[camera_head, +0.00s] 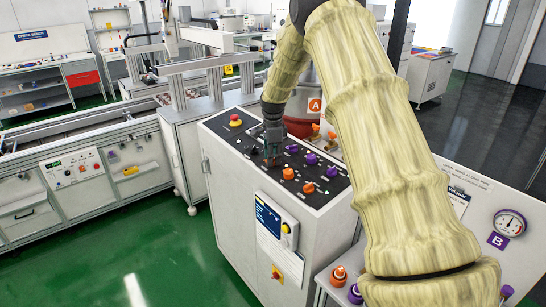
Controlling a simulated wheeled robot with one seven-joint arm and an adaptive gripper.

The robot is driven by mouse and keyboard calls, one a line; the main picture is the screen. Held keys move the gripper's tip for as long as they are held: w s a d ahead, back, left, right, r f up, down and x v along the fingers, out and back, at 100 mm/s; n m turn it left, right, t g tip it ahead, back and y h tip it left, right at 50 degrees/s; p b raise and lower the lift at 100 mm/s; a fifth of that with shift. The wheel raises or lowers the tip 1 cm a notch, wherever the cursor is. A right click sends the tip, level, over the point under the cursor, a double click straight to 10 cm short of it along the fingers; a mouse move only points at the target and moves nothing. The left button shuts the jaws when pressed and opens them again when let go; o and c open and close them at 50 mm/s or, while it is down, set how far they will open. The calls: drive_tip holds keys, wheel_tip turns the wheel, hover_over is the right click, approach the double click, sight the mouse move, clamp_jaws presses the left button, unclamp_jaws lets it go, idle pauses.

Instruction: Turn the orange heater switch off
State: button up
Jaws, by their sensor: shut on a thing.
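The control panel (245,145) is a black sloped top on a white cabinet, with rows of orange and purple knobs. Two orange knobs, one nearer the middle (288,173) and one nearer the front right (308,187), show clearly. My gripper (272,159) points down at the left end of this orange row and is shut on a knob there, which its fingers almost wholly hide. The labels are too small to read, so I cannot tell which knob is the heater switch or how it is turned.
Purple knobs (310,158) stand in a row behind the orange ones. A red emergency button (236,120) sits at the panel's far left corner. A yellow-button box (285,228) is on the cabinet front. A gauge (509,223) is at right. Green floor (150,260) is clear at left.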

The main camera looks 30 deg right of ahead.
drive_tip(key=n, duration=0.6)
drive_tip(key=shift+w+g, duration=0.3)
drive_tip(key=shift+g, duration=0.1)
drive_tip(key=shift+w+n+g, duration=0.15)
drive_tip(key=shift+n+g, duration=0.15)
drive_tip(key=shift+n, duration=2)
drive_tip(key=o, duration=1)
drive_tip(key=r, duration=1.2)
drive_tip(key=shift+w+a, duration=0.3)
drive_tip(key=shift+w, duration=0.1)
